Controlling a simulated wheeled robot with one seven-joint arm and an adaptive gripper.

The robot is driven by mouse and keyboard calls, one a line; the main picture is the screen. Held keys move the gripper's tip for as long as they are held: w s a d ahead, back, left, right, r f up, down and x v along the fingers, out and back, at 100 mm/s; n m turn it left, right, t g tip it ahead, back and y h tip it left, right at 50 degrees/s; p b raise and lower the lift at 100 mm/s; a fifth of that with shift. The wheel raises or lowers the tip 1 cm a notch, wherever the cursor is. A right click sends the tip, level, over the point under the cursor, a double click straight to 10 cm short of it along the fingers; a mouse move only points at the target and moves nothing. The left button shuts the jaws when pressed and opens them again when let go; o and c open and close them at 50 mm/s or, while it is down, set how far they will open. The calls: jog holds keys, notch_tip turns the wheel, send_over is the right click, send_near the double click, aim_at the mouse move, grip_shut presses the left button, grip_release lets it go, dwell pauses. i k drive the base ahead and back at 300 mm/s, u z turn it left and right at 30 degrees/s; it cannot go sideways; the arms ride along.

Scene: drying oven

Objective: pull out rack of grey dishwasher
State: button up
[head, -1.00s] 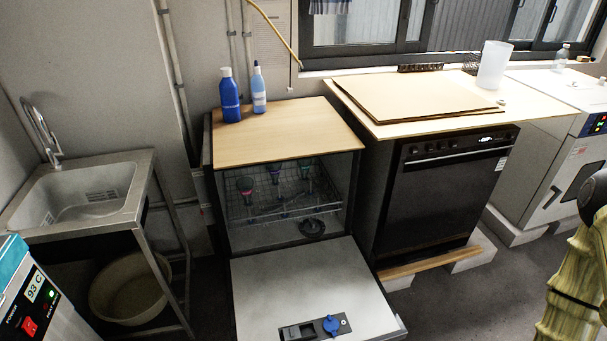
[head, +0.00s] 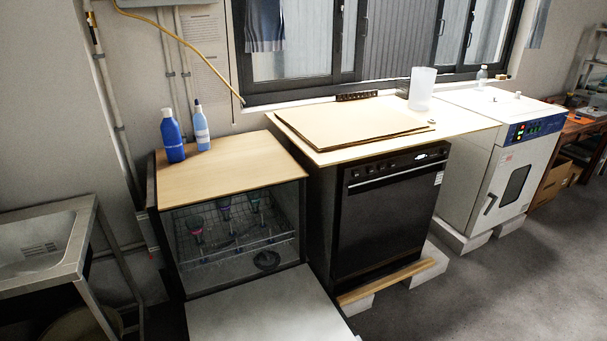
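The dishwasher (head: 152,222) stands left of centre in the head view, under a light wooden top. Its door (head: 266,312) is folded down flat and open, with its front end cut off by the lower edge of the picture. Inside, the wire rack (head: 238,247) sits within the grey tub. Several funnel-like items (head: 196,226) with coloured parts stand in the rack, and a dark round part (head: 267,260) shows at the tub floor. My gripper is not in view.
Blue bottles (head: 172,137) stand on the wooden top. A black oven (head: 385,215) is close on the right, with a wooden strip (head: 385,281) on blocks at its foot. A metal sink (head: 45,243) is at the left. The floor at the lower right is clear.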

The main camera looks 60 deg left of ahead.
aim_at(238, 250)
jog(key=z, duration=0.65)
jog(key=k, duration=0.3)
jog(key=u, duration=2.9)
